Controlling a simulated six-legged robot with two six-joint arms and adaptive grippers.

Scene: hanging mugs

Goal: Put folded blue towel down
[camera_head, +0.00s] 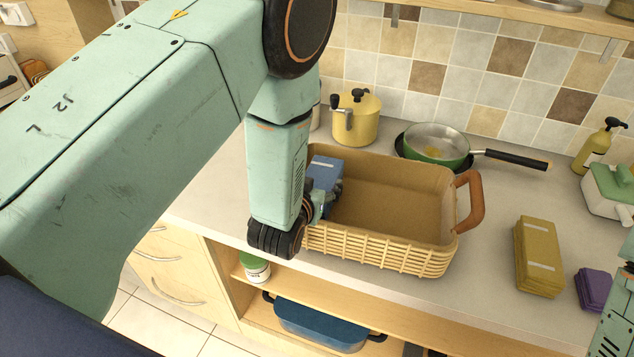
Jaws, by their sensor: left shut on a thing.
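The folded blue towel (324,172) has a pale label on its top face and is at the left end of the wicker basket (375,246). My left gripper (326,200) is shut on the towel at its near right side. My arm hides part of the towel, and I cannot tell whether its underside touches the basket floor. My right gripper is not visible; only a pale green part of that arm shows at the lower right edge.
The basket's middle and right are empty, with a brown handle (468,203) at right. A folded yellow towel (538,256) and a purple one (594,288) lie on the counter to the right. A yellow pot (358,120) and a green pan (437,145) stand behind.

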